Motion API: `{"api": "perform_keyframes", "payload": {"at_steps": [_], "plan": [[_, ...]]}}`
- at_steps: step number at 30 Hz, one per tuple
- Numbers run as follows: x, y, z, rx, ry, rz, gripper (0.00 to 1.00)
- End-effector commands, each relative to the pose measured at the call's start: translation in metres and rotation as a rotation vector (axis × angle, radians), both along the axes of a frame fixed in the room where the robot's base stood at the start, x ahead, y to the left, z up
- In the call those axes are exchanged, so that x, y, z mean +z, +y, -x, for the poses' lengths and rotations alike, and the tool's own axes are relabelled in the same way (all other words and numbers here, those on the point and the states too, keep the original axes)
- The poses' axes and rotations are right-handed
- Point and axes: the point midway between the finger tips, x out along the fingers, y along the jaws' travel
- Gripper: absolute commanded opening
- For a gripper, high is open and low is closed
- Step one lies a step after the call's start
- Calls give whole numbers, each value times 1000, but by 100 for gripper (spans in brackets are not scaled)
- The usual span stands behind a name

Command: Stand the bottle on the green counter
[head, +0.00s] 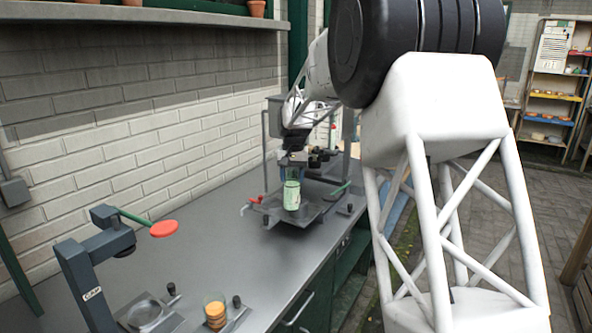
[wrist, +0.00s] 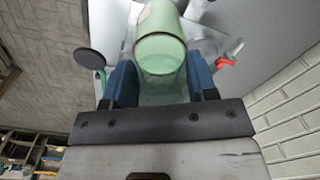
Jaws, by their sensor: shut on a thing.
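A pale green, see-through bottle (head: 292,196) is upright under my gripper (head: 291,174) in the head view. In the wrist view the bottle (wrist: 160,48) sits between the two blue fingers of my gripper (wrist: 161,82), which are shut on it. The bottle is over a dark square tray (head: 313,213) at the far part of the counter; I cannot tell whether its base touches the tray. The counter (head: 210,220) has a bare grey top and green cabinet fronts below.
A brick wall (head: 130,150) runs behind. The middle of the counter is clear.

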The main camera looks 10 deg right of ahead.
Motion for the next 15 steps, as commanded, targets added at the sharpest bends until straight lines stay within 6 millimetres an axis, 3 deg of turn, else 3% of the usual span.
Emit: {"api": "perform_keyframes", "payload": {"at_steps": [9,15], "plan": [[-43,24,71,32,-13,31,24],[-59,31,96,44,-20,41,24]]}}
